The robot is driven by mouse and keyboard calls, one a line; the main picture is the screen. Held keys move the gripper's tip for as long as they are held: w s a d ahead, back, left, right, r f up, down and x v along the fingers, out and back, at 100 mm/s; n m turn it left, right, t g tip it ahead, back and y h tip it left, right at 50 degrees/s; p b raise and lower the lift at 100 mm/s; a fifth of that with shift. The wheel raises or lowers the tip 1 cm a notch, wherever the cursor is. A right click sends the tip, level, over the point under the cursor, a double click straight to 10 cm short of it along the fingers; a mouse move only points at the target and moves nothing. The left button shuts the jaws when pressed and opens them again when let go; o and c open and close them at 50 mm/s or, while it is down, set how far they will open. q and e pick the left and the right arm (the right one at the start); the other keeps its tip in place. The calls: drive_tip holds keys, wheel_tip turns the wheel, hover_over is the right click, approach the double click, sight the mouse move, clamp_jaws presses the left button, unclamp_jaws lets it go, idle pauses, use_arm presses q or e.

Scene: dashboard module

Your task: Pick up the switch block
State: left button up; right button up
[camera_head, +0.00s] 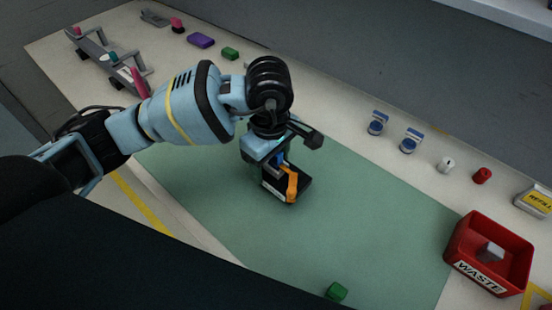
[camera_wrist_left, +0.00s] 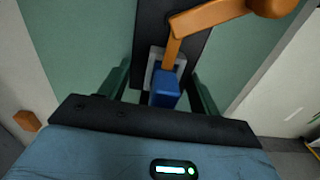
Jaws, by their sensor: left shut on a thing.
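The switch block (camera_head: 304,186) shows as a black body with a blue part and an orange lever, over the green mat (camera_head: 350,215) near the middle of the head view. In the left wrist view the black body (camera_wrist_left: 158,22) runs up from between the fingers, with the blue part (camera_wrist_left: 165,90) nearest the wrist and the orange lever (camera_wrist_left: 205,18) on the right. My left gripper (camera_head: 275,163) points down and is shut on the block. I cannot tell whether the block touches the mat. My right gripper is not in view.
A red waste bin (camera_head: 454,244) with a grey piece inside stands at the right. A green block (camera_head: 337,291) lies near the front edge. Blue-and-white containers (camera_head: 408,144), a white cylinder (camera_head: 445,165) and a red one (camera_head: 482,175) stand behind the mat. A grey rack (camera_head: 105,62) is far left.

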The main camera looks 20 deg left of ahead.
use_arm(q)
drive_tip(key=s+a, duration=0.1)
drive_tip(key=s, duration=0.3)
drive_tip(key=s+a+r, duration=0.1)
drive_tip(key=s+a, duration=0.1)
drive_tip(key=s, duration=0.3)
drive_tip(key=s+a+b, duration=0.1)
drive_tip(key=s+a, duration=0.1)
drive_tip(key=s, duration=0.2)
drive_tip(key=shift+s+r, duration=0.2)
drive_tip(key=shift+s, duration=0.05)
